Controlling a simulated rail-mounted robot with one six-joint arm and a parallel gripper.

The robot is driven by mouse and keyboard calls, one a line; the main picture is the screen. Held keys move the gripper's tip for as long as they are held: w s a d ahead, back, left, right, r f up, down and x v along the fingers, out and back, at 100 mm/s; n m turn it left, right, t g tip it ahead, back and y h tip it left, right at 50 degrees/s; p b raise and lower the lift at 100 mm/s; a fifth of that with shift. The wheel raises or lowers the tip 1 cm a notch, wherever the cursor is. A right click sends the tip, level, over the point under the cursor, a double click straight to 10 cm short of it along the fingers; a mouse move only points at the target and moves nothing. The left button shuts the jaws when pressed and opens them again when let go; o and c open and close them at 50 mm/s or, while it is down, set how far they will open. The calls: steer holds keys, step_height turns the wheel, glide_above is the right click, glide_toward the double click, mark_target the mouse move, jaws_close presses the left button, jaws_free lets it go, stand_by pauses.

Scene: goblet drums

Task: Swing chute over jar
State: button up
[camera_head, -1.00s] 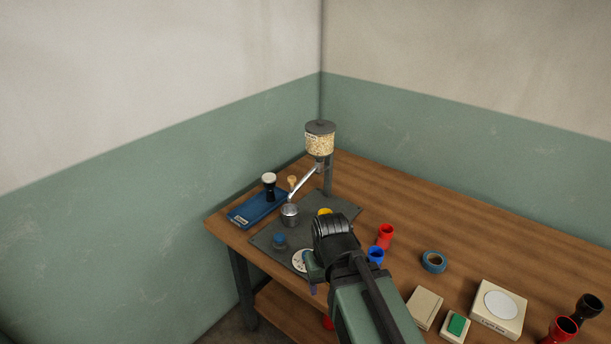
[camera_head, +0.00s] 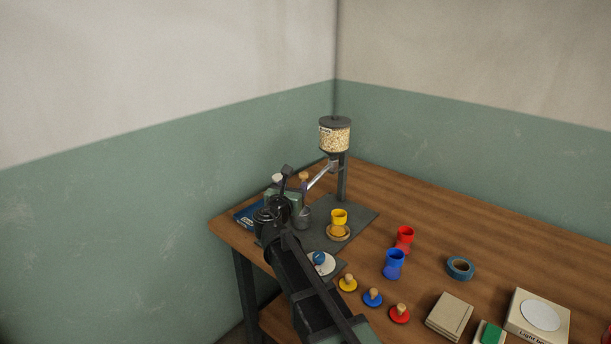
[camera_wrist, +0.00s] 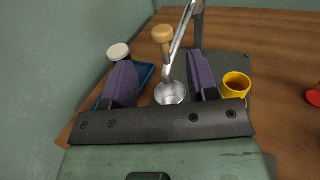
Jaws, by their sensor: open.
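The silver chute (camera_head: 319,179) slopes down to the left from a grain-filled hopper (camera_head: 335,135). In the wrist view the chute (camera_wrist: 177,42) carries an upright wooden knob (camera_wrist: 162,35). The chute's lower end appears over or very near the mouth of a metal jar (camera_wrist: 170,95); exact alignment is unclear. The jar also shows in the head view (camera_head: 303,217). My gripper (camera_head: 296,178) is open and empty at the chute's left. In the wrist view, the knob lies ahead, between the purple fingers of my gripper (camera_wrist: 160,64), with no visible contact.
A yellow cup (camera_head: 339,216) stands right of the jar on the grey plate (camera_head: 357,212). A blue tray (camera_head: 245,216) with a dark, white-topped object (camera_wrist: 119,52) is at left. Red (camera_head: 404,239) and blue (camera_head: 394,264) cups and several knobbed discs stand front right.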

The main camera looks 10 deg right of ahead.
mark_target(318, 180)
steer(key=x, duration=1.1)
steer(key=shift+s, duration=0.1)
jaws_close()
